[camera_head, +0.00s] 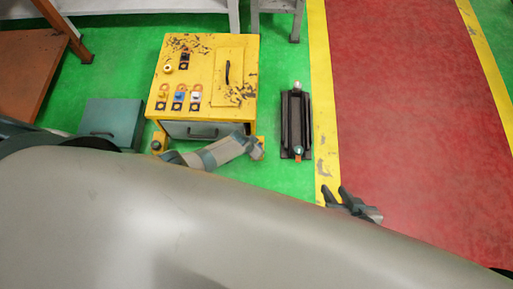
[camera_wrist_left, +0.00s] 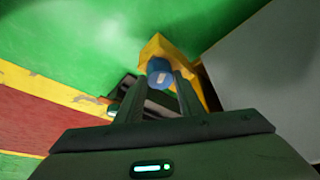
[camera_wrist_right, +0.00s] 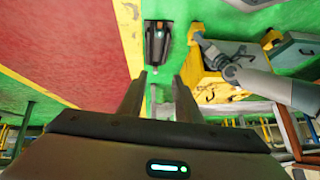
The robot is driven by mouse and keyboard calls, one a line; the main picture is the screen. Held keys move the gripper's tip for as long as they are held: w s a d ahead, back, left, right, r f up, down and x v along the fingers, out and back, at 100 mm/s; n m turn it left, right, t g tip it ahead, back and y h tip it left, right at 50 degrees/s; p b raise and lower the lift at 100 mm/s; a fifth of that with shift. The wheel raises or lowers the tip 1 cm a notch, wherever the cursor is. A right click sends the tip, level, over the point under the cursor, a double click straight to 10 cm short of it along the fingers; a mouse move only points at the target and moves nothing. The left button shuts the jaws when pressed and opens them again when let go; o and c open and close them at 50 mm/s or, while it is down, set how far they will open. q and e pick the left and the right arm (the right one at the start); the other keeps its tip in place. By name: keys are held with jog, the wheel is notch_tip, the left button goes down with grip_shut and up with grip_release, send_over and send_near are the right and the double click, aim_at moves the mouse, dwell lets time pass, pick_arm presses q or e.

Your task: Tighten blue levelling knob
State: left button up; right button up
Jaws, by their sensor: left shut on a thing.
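The blue levelling knob (camera_wrist_left: 159,72) shows in the left wrist view, beside a yellow foot bracket (camera_wrist_left: 158,48). My left gripper (camera_wrist_left: 158,82) is shut on the knob, with one finger on each side of it. In the head view my left gripper (camera_head: 257,149) is at the lower right corner of the yellow cabinet (camera_head: 207,85), and it hides the knob there. My right gripper (camera_head: 333,194) is open and empty over the yellow floor line. Its spread fingers also show in the right wrist view (camera_wrist_right: 157,100).
A dark fixture (camera_head: 296,125) stands on the green floor right of the cabinet. A teal box (camera_head: 110,122) stands to the left, near an orange-brown table (camera_head: 35,80). The red floor area (camera_head: 415,110) at right is clear. My own arm covers the lower head view.

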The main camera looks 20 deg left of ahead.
pick_arm(q)
jog(key=shift+w+f+m+b, duration=0.1)
jog(key=shift+m+b, duration=0.25)
jog(key=shift+m, duration=0.35)
jog(key=m+h+b, duration=0.1)
jog(key=m+b, duration=0.1)
jog(key=shift+m+g, duration=0.3)
jog(key=shift+m, duration=0.1)
jog(key=shift+b, duration=0.3)
pick_arm(e)
jog(key=w+a+r+t+y, duration=0.2)
jog(key=w+a+r+t, duration=0.2)
jog(key=w+r+t, duration=0.2)
jog(key=shift+a+r, duration=0.2)
jog(key=shift+r, duration=0.7)
pick_arm(q)
jog(key=o, duration=1.1)
jog(key=shift+r, duration=0.2)
jog(key=shift+c, duration=0.2)
jog(key=shift+a, duration=0.1)
pick_arm(e)
jog(key=shift+s, duration=0.1)
pick_arm(q)
jog(key=shift+r, duration=0.1)
pick_arm(e)
jog(key=shift+f, duration=0.1)
